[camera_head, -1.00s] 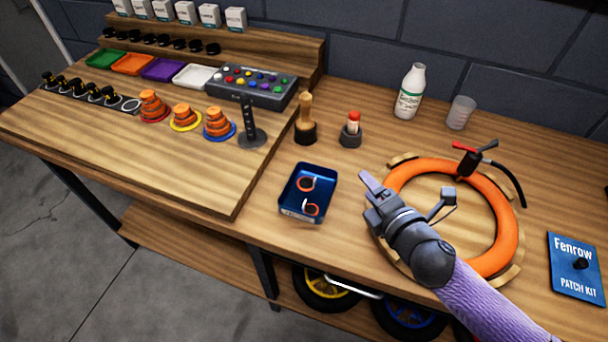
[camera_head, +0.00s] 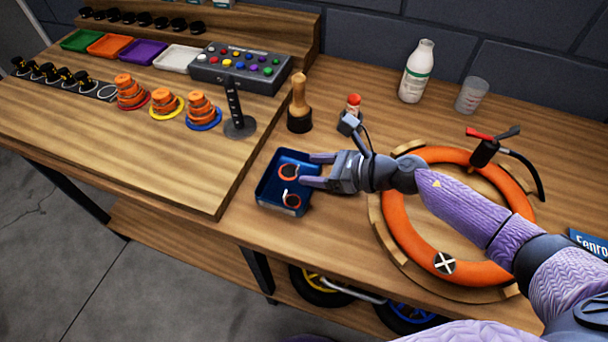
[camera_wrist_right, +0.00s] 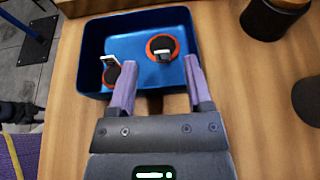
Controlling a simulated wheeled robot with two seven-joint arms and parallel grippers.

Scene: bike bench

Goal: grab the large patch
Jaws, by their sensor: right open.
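A blue tray (camera_head: 262,196) holds two round orange-rimmed patches with dark centres and pale tabs. In the wrist view, the larger-looking patch (camera_wrist_right: 161,47) lies toward the right of the tray (camera_wrist_right: 95,38). The other patch (camera_wrist_right: 112,75) is near the left, partly hidden by a finger. In the head view, one patch (camera_head: 288,172) lies farther back and one (camera_head: 291,199) nearer the front. My right gripper (camera_head: 312,170) is open and empty at the tray's right side, its fingertips (camera_wrist_right: 158,66) over the tray's near rim. My left gripper is not in view.
A wooden-handled tool (camera_head: 299,110) and a red-capped item (camera_head: 353,105) stand behind the tray. A bottle (camera_head: 416,72) and cup (camera_head: 471,95) stand farther back.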

